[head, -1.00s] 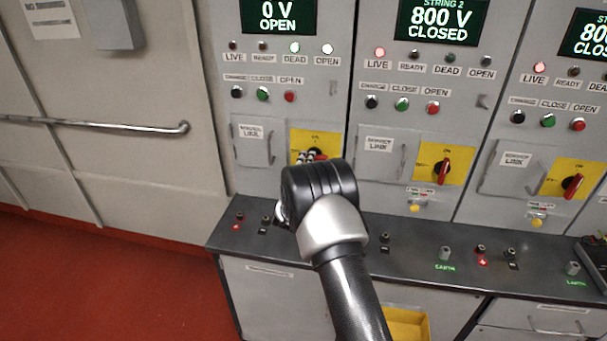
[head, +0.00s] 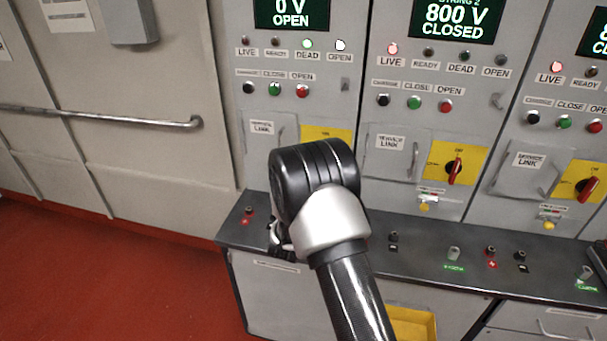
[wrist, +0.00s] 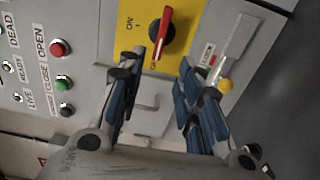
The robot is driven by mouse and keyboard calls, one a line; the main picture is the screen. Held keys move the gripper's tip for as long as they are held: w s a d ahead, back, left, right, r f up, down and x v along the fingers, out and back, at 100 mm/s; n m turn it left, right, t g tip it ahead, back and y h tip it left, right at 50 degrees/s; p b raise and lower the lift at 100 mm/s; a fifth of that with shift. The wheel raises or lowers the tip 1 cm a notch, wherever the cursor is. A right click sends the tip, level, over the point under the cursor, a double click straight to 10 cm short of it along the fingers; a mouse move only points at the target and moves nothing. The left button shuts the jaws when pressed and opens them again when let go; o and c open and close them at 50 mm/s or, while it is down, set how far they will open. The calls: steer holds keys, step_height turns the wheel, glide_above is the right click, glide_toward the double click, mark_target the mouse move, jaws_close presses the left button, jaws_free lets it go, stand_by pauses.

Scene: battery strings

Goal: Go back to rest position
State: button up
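In the wrist view my gripper (wrist: 160,95) has its two blue-padded fingers spread apart with nothing between them. Beyond the fingertips is a red rotary handle (wrist: 164,28) on a yellow plate (wrist: 130,30), apart from the fingers. In the head view my arm covers most of that switch; only the top of its yellow plate (head: 326,133) shows. My gripper is mostly hidden behind my wrist there, in front of the leftmost cabinet, whose display (head: 291,12) reads 0 V OPEN with the DEAD and OPEN lamps lit.
The middle cabinet's display (head: 457,20) reads 800 V CLOSED, with the LIVE lamp lit. A dark ledge (head: 420,262) with terminals runs below the cabinets. A handrail (head: 100,116) is on the left wall. The red floor (head: 110,270) at left is clear.

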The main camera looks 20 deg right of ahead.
steer(key=s+a+r+m+g+y, duration=0.3)
steer(key=s+a+r+m+y, duration=0.2)
steer(key=s+a+r+y, duration=0.6)
steer(key=s+a+m+g, duration=0.1)
steer(key=s+m+g, duration=0.2)
steer(key=s, duration=1.3)
steer(key=s+a+m+g+h+b, duration=0.1)
steer(key=s+a+m+g, duration=0.1)
steer(key=s, duration=1.5)
steer(key=shift+s+m+g, duration=0.25)
steer(key=shift+m+g, duration=0.45)
steer(key=shift+g, duration=0.5)
steer(key=shift+f, duration=0.1)
steer(key=shift+c, duration=0.3)
